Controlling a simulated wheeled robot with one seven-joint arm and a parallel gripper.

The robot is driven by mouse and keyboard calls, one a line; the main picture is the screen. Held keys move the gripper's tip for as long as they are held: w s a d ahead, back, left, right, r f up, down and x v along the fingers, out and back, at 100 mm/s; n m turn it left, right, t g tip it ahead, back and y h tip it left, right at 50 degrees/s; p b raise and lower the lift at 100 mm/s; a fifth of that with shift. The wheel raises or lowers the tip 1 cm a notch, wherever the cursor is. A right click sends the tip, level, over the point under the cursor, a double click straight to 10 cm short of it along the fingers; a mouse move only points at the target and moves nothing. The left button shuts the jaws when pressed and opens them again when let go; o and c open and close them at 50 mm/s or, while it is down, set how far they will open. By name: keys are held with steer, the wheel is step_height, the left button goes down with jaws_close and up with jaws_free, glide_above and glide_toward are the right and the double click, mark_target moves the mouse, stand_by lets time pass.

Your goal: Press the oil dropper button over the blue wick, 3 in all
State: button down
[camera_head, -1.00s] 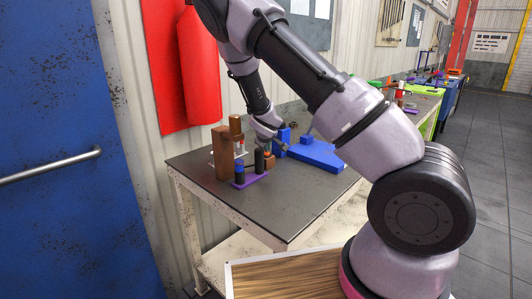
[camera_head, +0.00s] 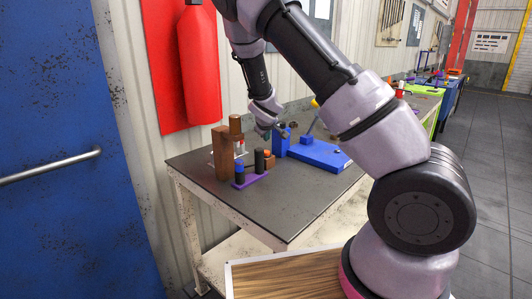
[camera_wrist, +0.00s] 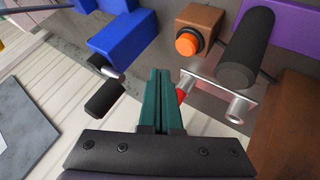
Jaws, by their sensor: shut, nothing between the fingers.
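An orange button (camera_head: 267,153) sits on a small brown box beside a purple base (camera_head: 251,180); it also shows in the wrist view (camera_wrist: 188,42), uncovered. A blue-topped dark cylinder (camera_head: 239,170), possibly the blue wick, stands on the purple base near a taller black cylinder (camera_head: 259,160). A tall brown stand (camera_head: 222,153) rises behind; I cannot tell whether it is part of the dropper. My gripper (camera_head: 270,130) is shut and empty, above and behind the button, touching nothing visible. Its green fingers (camera_wrist: 157,100) are together in the wrist view.
A blue fixture (camera_head: 318,153) lies on the right of the grey tabletop (camera_head: 205,172), with an upright blue block (camera_head: 281,143) near my gripper. A metal plate with posts (camera_wrist: 215,92) is close to the fingers. The tabletop's front is clear.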

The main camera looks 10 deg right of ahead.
mark_target(267, 153)
steer(key=shift+r, duration=1.15)
stand_by(1.6)
step_height(267, 153, up, 4)
steer(key=shift+f, duration=0.15)
steer(key=shift+f, duration=0.1)
steer(key=shift+f, duration=4.3)
steer(key=shift+f, duration=0.1)
steer(key=shift+f, duration=0.3)
